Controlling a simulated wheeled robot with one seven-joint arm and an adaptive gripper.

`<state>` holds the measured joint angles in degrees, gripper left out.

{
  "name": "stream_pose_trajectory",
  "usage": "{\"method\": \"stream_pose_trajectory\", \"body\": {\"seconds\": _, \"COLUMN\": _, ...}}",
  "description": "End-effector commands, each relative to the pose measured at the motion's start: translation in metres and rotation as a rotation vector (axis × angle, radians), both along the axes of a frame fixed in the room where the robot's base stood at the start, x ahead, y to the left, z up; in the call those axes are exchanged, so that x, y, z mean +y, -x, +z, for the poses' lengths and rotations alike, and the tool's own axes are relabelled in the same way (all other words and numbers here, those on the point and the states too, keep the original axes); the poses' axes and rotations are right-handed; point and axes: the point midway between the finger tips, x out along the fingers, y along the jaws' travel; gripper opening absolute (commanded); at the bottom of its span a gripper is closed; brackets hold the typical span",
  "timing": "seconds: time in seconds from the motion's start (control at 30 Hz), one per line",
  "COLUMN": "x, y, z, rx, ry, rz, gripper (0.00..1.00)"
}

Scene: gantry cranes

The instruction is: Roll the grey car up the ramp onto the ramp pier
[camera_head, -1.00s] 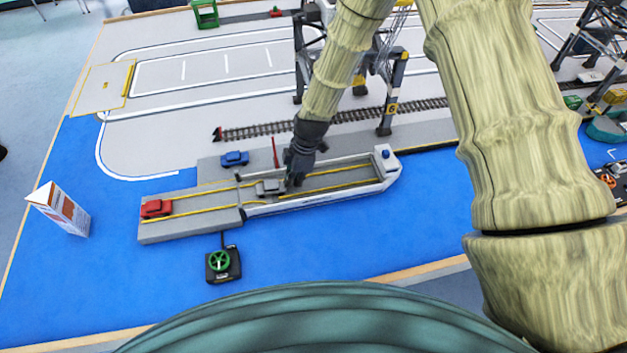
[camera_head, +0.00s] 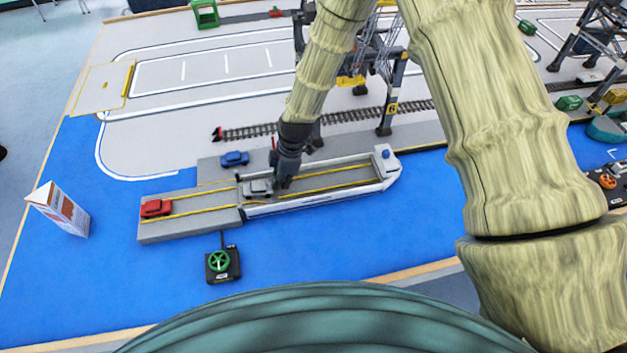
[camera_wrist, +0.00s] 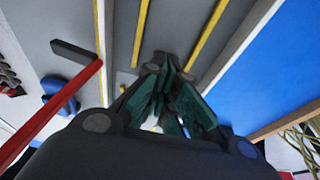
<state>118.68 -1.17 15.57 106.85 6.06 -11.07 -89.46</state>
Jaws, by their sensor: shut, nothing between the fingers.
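The grey car (camera_head: 258,187) is on the left end of the ferry deck (camera_head: 335,182), between yellow lines. My gripper (camera_head: 284,183) is shut and empty, low over the deck just right of the car. Whether it touches the car is not clear. In the wrist view the dark green fingers (camera_wrist: 172,92) point down at the deck, and I cannot make out the grey car there. The ramp pier (camera_head: 190,227) is the grey platform left of the ferry, with a red car (camera_head: 156,208) on its left part. The ramp joint lies near the ferry's left end, its details too small to tell.
A blue car (camera_head: 234,159) stands on the quay behind. A red pole (camera_wrist: 55,117) and dark bar (camera_wrist: 76,53) rise close to my gripper's left in the wrist view. A control box with green wheel (camera_head: 219,262) is in front. Crane legs (camera_head: 391,98) stand behind.

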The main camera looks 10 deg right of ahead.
Motion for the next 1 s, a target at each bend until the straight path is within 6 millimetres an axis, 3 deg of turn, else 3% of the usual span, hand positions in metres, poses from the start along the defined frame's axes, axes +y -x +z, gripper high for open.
{"method": "stream_pose_trajectory", "body": {"seconds": 1.0, "x": 0.039, "y": 0.002, "z": -0.001, "rx": 0.000, "ry": 0.000, "rz": 0.002, "gripper": 0.00}}
